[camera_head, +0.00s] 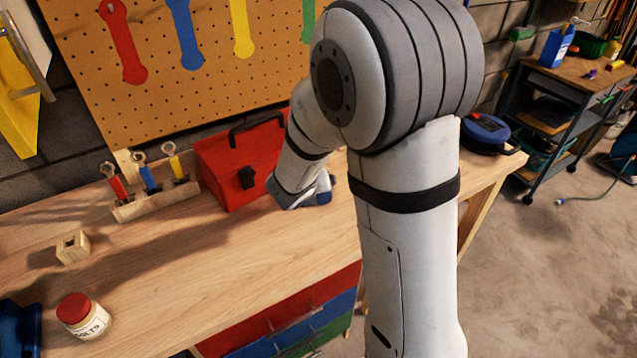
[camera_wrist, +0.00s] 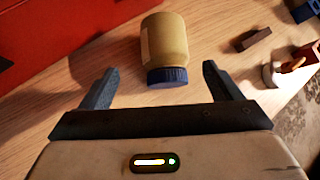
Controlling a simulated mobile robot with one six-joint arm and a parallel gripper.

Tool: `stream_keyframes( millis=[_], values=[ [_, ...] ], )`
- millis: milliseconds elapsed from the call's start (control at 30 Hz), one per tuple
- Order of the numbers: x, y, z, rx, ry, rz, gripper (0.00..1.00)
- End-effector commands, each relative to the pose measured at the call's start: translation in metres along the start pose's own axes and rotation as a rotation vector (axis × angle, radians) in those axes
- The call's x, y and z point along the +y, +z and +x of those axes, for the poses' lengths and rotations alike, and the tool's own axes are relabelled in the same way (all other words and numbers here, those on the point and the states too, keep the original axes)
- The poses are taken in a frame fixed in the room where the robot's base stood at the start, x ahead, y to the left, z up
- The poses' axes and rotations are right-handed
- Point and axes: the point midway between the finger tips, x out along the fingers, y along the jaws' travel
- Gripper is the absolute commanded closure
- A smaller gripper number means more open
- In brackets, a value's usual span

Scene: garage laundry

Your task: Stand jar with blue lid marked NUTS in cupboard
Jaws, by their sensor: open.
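A jar with a blue lid (camera_wrist: 167,77) and a tan body (camera_wrist: 165,38) shows in the wrist view, its lid towards my gripper. A pale label edge shows on its left side, but no writing is readable. I cannot tell whether it stands or lies. My gripper (camera_wrist: 160,73) is open, with its fingers spread to either side of the lid end and a gap on both sides. In the head view my arm covers most of the gripper and the jar cannot be made out.
A red toolbox (camera_head: 238,168) stands on the workbench (camera_head: 180,265) left of my gripper. A red-lidded jar (camera_head: 83,316) marked BOLTS is at front left, near a wooden block (camera_head: 73,248) and a tool rack (camera_head: 155,198). A dark blue round case (camera_head: 486,132) lies at the right end.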

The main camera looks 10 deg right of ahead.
Motion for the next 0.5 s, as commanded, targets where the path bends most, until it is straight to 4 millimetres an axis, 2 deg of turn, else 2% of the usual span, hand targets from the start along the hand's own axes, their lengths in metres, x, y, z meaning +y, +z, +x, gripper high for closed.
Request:
stream_keyframes(
  millis=[500],
  values=[
    [-0.007,0.001,0.062,0.0,0.003,-0.006,0.15]
  ],
)
